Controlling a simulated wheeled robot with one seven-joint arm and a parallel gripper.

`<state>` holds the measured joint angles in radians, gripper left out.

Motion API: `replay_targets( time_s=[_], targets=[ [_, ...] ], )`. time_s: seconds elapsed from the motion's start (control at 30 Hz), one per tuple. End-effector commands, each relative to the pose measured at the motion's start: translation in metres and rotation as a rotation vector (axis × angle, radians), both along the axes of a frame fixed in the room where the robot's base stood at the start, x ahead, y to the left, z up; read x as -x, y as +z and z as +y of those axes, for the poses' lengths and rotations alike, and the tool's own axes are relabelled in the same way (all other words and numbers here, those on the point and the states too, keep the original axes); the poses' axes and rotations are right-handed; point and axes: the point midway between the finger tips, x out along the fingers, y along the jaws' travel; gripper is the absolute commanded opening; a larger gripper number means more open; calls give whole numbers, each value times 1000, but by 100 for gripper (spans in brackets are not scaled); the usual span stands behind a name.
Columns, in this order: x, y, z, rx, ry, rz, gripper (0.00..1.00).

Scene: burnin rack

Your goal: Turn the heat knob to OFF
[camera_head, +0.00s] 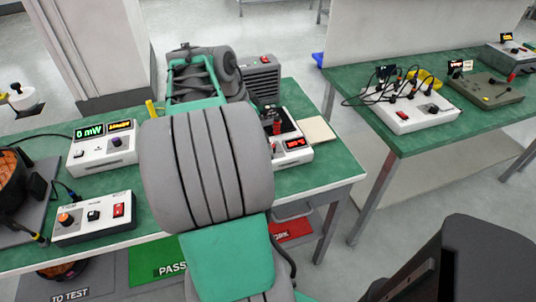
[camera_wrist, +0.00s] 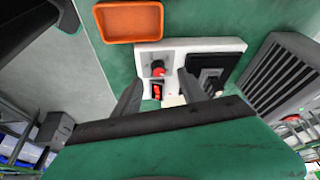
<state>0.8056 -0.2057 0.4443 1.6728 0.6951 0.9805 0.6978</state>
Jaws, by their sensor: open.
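A white unit with a red knob (camera_wrist: 158,69) sits on the green bench in the wrist view. A red switch (camera_wrist: 157,91) is just below the knob, and a dark plate (camera_wrist: 214,60) is on the unit's right part. I cannot tell the height gap or the knob's setting; no contact is visible.
An orange tray (camera_wrist: 130,38) lies beside the unit, and a grey vented box (camera_wrist: 284,75) stands to its right. Other instruments are the mW meter (camera_head: 88,158) and a control box (camera_head: 95,222) on the left. A second bench (camera_head: 400,135) is at right.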

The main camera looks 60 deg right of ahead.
Motion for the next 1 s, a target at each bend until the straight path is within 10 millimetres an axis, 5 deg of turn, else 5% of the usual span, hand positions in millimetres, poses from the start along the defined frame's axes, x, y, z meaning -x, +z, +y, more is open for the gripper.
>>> replay_targets(
  time_s=[0.5,0.8,1.0],
  targets=[
    [26,-68,-34,10,-80,-5,49],
    [27,-72,-36,12,-78,-7,49],
    [26,-72,-36,12,-77,-8,33]
  ],
)
